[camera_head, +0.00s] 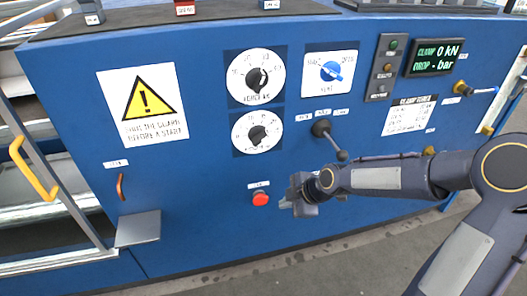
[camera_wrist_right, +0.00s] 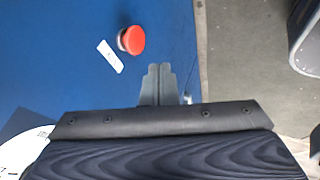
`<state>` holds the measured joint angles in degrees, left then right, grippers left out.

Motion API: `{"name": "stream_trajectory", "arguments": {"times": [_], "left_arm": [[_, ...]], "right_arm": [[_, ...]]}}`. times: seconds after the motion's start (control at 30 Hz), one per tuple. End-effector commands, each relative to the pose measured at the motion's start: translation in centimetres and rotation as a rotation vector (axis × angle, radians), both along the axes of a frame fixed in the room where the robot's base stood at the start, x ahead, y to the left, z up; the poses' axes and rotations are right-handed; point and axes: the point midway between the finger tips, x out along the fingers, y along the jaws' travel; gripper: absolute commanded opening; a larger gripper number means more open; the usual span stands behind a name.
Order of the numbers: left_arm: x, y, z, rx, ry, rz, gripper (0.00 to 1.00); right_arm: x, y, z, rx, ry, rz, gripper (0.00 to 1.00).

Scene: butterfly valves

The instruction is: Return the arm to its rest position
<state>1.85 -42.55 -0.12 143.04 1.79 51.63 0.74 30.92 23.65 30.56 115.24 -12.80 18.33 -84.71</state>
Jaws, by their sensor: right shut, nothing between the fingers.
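My right gripper (camera_head: 288,201) is in front of the blue panel (camera_head: 210,215), just right of the red push button (camera_head: 260,198) and apart from it in the picture. In the right wrist view its two grey fingers (camera_wrist_right: 157,70) are together with nothing between them. The red button (camera_wrist_right: 131,40) shows there to the upper left of the fingertips, beside a small white label. My right arm (camera_head: 375,178) reaches in from the right edge across the lower right of the panel. My left gripper is not in view.
A black lever (camera_head: 328,139) sticks out just above my right gripper. A small grey shelf (camera_head: 138,228) juts out at lower left. The grey floor (camera_head: 290,274) below looks clear.

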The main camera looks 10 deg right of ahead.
Motion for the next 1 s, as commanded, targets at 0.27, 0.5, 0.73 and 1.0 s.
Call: {"name": "stream_trajectory", "arguments": {"times": [0.27, 0.5, 0.73, 1.0], "left_arm": [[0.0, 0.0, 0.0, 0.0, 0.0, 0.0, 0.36], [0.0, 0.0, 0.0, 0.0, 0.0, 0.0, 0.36], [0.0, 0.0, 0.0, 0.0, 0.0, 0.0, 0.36], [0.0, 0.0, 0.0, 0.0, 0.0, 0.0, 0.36]], "right_arm": [[-2.6, -1.0, 2.3, 0.0, 0.071, -0.138, 0.0], [-12.0, -3.3, 8.0, 0.139, 0.255, -0.667, 0.0], [-19.2, -3.5, 10.0, 0.384, 0.387, -1.061, 0.0], [-24.5, -2.5, 10.3, 0.643, 0.533, -1.318, 0.0]]}}
